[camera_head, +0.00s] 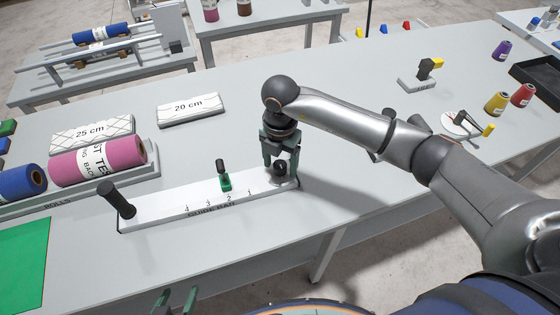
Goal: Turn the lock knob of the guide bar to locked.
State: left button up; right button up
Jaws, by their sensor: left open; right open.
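The white guide bar (160,211), labelled GUIDE RAIL and numbered 4 to 1, lies on the grey table. A round black knob (280,171) is at its right end, presumably the lock knob; its setting cannot be read. My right gripper (281,172) points down over this knob, open, with its fingers on either side; I cannot tell whether they touch it. A green slider (226,184) with a black handle stands near mark 2. A tilted black grip (117,199) is at the left end. My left gripper (175,302) is open and empty at the bottom edge.
Pink (97,160) and blue (22,183) rolls lie in a rack behind the bar's left end. White blocks marked 25 cm (92,133) and 20 cm (190,109) lie farther back. A green mat (22,262) is at left.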

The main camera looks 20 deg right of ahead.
grip_shut()
dwell(0.6)
